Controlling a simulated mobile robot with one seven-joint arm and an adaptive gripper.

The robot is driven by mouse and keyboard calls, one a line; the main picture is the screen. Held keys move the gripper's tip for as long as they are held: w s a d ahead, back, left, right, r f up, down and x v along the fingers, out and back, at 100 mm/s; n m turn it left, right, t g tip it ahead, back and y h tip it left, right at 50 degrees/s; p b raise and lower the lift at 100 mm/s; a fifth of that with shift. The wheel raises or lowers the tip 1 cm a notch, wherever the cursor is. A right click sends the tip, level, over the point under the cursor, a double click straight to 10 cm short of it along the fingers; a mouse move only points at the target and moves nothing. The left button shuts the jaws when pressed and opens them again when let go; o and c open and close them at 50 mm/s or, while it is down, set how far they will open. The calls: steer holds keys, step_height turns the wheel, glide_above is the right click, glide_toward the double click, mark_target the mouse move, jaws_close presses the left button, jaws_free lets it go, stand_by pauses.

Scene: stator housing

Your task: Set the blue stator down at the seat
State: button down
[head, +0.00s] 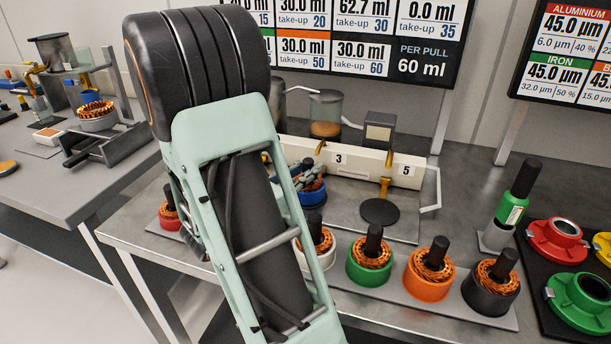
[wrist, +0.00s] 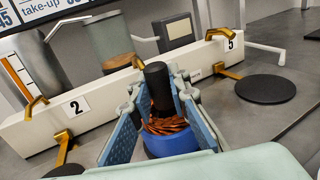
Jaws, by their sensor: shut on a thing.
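The blue stator (wrist: 172,144) has a blue base, copper windings and a black post. It also shows in the head view (head: 314,197), partly hidden behind my arm. My gripper (wrist: 160,100) is shut on it, with a blue-padded finger on each side of the post and windings. In the head view my gripper (head: 308,178) is in front of the white dispensing bar, near label 3. The stator looks upright. I cannot tell whether its base touches the surface. The seat beneath it is hidden.
The white dispensing bar (head: 400,170) carries gold nozzles just behind the stator. A black round pad (head: 380,212) lies to the right, under the nozzle labelled 5. White, green (head: 369,268), orange (head: 430,278) and black (head: 490,290) stators stand in a row in front.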

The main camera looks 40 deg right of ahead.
steer(key=shift+r, duration=0.15)
steer(key=shift+f, duration=0.2)
steer(key=c, duration=1.8)
jaws_free()
steer(key=shift+a+r, duration=0.1)
steer(key=shift+r, duration=0.05)
steer(key=a, duration=0.7)
steer(key=s+a+p, duration=0.1)
steer(key=a, duration=0.3)
steer(key=shift+a, duration=0.35)
